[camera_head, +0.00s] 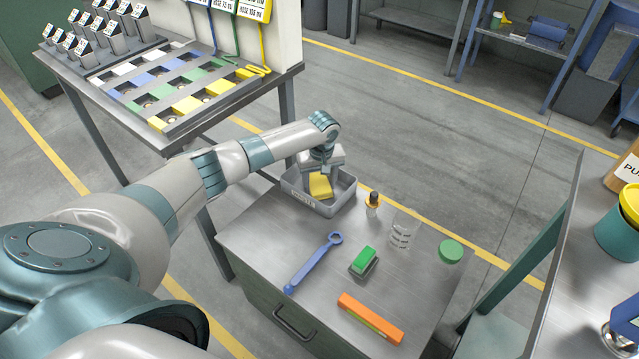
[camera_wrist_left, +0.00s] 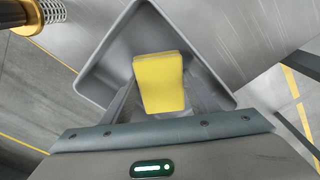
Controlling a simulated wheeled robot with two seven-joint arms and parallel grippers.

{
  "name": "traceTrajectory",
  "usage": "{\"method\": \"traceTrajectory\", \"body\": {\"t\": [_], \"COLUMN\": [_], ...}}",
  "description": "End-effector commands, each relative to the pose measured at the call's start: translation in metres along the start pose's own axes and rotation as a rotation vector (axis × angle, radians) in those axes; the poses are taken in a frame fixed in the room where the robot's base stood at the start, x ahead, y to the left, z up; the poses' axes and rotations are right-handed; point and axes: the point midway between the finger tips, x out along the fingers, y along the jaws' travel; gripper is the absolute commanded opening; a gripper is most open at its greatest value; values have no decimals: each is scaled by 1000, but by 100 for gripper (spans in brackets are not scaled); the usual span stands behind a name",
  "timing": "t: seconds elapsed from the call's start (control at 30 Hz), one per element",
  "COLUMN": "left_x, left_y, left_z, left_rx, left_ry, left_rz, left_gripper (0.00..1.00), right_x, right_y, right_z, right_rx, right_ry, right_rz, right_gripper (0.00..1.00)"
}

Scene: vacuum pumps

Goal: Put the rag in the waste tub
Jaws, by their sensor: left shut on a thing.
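The yellow folded rag (camera_head: 320,187) is between the fingers of my left gripper (camera_head: 321,180), which is shut on it. It also shows in the left wrist view (camera_wrist_left: 159,84), gripped between the two fingers (camera_wrist_left: 160,98). The grey waste tub (camera_head: 342,198) is at the far left corner of the cabinet top, and its wall also shows in the left wrist view (camera_wrist_left: 105,60). The rag is over the tub's opening, within its rim; I cannot tell whether it touches the floor of the tub. My right gripper is not in view.
On the cabinet top (camera_head: 270,230) lie a blue wrench (camera_head: 312,262), a green-topped block (camera_head: 364,262), an orange bar (camera_head: 370,318) and a green lid (camera_head: 451,251). A small dropper bottle (camera_head: 373,204) and a clear beaker (camera_head: 402,232) stand near the tub. A parts table (camera_head: 250,90) is behind left.

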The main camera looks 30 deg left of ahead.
Motion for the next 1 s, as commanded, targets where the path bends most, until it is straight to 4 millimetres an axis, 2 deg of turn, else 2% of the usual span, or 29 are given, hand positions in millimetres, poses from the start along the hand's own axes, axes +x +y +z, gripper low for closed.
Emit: {"method": "traceTrajectory", "body": {"t": [0.47, 0.5, 0.57, 1.0], "left_x": [5, 4, 4, 2], "left_y": [0, 0, 0, 0], "left_z": [0, 0, 0, 0], "left_rx": [-1, -1, -1, 0], "left_ry": [0, 0, 0, 0], "left_rz": [0, 0, 0, 1], "left_gripper": [30, 61, 75, 76], "right_x": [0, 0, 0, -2], "right_y": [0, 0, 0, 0], "right_z": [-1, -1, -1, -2], "right_rx": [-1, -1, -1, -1], "right_ry": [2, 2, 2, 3], "right_rz": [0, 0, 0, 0], "right_gripper": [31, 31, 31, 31]}}
